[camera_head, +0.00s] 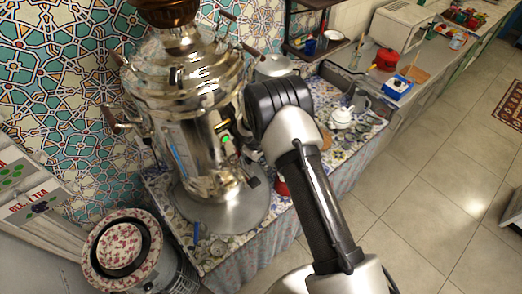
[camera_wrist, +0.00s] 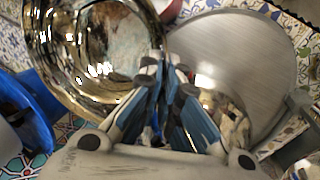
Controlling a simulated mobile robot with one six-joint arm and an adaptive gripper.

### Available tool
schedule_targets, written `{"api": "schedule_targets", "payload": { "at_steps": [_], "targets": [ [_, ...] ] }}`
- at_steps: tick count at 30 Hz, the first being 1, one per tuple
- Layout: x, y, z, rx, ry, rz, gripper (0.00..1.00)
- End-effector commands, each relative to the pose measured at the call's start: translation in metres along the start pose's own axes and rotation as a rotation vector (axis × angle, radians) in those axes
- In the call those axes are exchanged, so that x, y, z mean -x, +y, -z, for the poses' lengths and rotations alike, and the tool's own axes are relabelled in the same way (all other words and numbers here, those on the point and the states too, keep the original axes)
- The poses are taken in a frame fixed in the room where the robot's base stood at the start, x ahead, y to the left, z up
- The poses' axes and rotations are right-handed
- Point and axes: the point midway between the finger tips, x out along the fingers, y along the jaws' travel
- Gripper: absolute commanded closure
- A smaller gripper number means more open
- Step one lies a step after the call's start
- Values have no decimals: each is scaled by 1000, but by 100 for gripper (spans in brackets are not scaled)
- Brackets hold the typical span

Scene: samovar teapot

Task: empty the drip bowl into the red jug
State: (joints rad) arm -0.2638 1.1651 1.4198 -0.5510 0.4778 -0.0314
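The samovar (camera_head: 190,110) stands on a round grey metal base (camera_head: 245,212) on the patterned table. My arm crosses in front of its right side, and my gripper is hidden in the head view. In the wrist view my gripper (camera_wrist: 165,66) has its blue-padded fingers close together. Their tips are at the edge of a shiny, gold-rimmed round surface (camera_wrist: 88,100); I cannot tell if this is the drip bowl or the samovar's body, or whether it is gripped. A red thing (camera_head: 282,187), possibly the red jug, is mostly hidden behind my arm.
A white teapot (camera_head: 342,117) stands on the table right of my arm. A patterned plate (camera_head: 122,250) is at the lower left. A red pot (camera_head: 387,59) and a blue box (camera_head: 398,88) are farther back.

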Motion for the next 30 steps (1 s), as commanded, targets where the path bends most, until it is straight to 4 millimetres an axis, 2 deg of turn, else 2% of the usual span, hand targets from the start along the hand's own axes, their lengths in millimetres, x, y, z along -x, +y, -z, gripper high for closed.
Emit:
{"api": "schedule_targets", "payload": {
  "at_steps": [8,18,30],
  "targets": [
    [-3,-2,9,55,17,-5,100],
    [-27,-8,8,26,120,2,100],
    [-43,-12,8,1,202,6,100]
  ]
}}
